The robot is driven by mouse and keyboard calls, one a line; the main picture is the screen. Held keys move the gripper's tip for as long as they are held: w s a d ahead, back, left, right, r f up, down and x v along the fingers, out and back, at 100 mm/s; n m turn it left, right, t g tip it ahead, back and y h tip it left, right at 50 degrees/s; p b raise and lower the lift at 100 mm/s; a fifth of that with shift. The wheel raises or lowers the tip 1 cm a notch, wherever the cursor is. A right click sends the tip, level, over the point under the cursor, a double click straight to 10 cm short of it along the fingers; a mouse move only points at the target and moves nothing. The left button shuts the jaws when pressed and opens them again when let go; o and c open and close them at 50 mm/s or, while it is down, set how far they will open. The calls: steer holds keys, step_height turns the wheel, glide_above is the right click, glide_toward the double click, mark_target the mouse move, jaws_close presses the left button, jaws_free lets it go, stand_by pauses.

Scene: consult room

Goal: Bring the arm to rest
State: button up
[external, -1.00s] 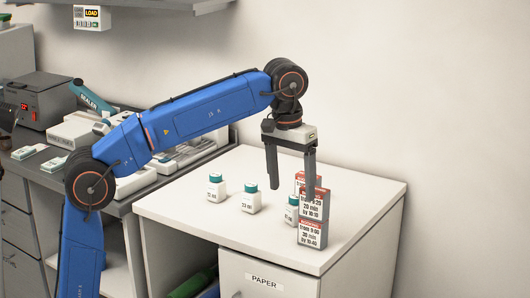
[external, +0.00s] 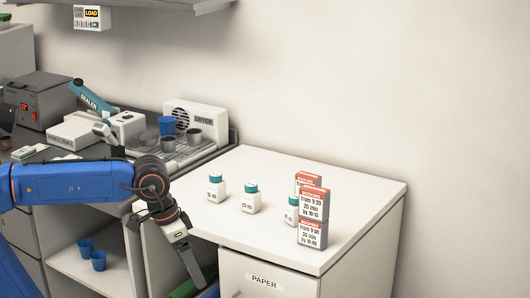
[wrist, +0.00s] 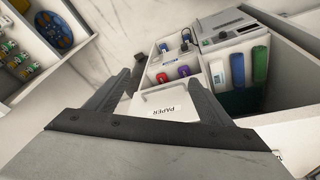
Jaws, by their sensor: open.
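My gripper (external: 190,268) hangs low in the external view, in front of the gap between the dark-topped counter and the white cabinet, tilted downward. My blue arm is folded low at the left of that view. In the wrist view my gripper (wrist: 158,85) shows two dark fingers spread apart with nothing between them. The front with the PAPER label (wrist: 165,110) lies beyond the fingers.
The white cabinet (external: 165,205) bears several teal-capped bottles (external: 250,198) and stacked red-and-white boxes (external: 312,232). Blue cups (external: 98,260) stand on a shelf below the counter. A dryer (external: 195,118) and a sealer (external: 90,97) stand on the counter.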

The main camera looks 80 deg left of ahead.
steer(key=s+d+f+m+t, duration=0.1)
steer(key=s+f+m, duration=0.1)
steer(key=s+f, duration=0.9)
step_height(320, 180, down, 4)
steer(key=shift+s, duration=0.25)
